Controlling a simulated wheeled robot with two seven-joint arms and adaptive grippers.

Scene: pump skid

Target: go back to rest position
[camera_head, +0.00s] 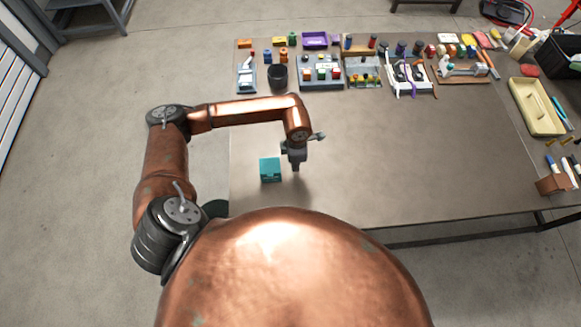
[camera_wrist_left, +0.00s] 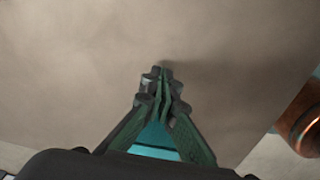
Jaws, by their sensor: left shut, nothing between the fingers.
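My left gripper (camera_head: 296,167) points down over the left front part of the table (camera_head: 400,160), just right of a teal block (camera_head: 270,170). In the left wrist view its fingers (camera_wrist_left: 162,75) are closed together with nothing between the tips. Part of a teal surface (camera_wrist_left: 155,145) shows behind the fingers there. My left arm reaches out from the left and bends down at the wrist. My right gripper is in neither view.
Several small parts and trays line the table's back edge, including a black cup (camera_head: 277,77) and a purple tray (camera_head: 320,40). A cream tray (camera_head: 536,107) and a brown box (camera_head: 553,185) sit at the right. The table's middle is clear.

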